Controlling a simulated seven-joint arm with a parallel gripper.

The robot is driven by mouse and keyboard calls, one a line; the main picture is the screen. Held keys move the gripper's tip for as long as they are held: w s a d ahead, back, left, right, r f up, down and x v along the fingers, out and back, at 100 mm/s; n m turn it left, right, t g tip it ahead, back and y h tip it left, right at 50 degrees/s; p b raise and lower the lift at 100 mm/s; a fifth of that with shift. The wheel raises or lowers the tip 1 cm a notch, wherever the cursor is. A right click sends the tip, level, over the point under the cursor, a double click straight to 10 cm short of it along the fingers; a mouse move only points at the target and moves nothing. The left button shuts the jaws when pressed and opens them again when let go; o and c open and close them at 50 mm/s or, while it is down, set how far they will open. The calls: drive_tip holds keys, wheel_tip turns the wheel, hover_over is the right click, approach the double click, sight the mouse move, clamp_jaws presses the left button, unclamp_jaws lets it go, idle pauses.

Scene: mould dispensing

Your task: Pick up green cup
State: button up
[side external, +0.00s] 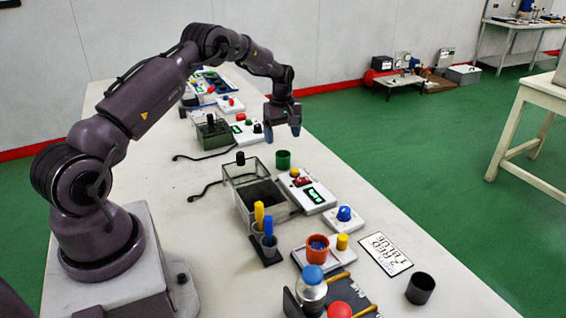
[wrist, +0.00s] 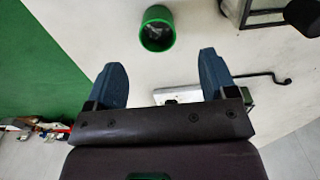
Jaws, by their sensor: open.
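The green cup (side external: 283,159) stands upright on the white table, near the table's right edge. In the wrist view the green cup (wrist: 157,28) shows at the top, with its open mouth and dark inside visible. My gripper (side external: 283,133) hangs above the table, behind the cup in the side view and apart from it. In the wrist view my gripper (wrist: 162,80) has its two blue fingers wide apart with nothing between them. The cup lies beyond the fingertips, roughly in line with the gap.
A clear box (side external: 247,212) and a white device with a green display (side external: 316,194) stand close to the cup. An orange cup (side external: 317,249), a black cup (side external: 420,288) and a printed card (side external: 385,254) are nearer the camera. Bare table surrounds the green cup's left.

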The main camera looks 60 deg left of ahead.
sight(283, 154)
drive_tip(key=f, duration=0.7)
drive_tip(key=shift+w+a+f, duration=0.1)
drive_tip(key=shift+w+f, duration=0.1)
drive_tip(key=shift+f, duration=0.1)
drive_tip(key=shift+c, duration=0.4)
drive_tip(key=c, duration=0.9)
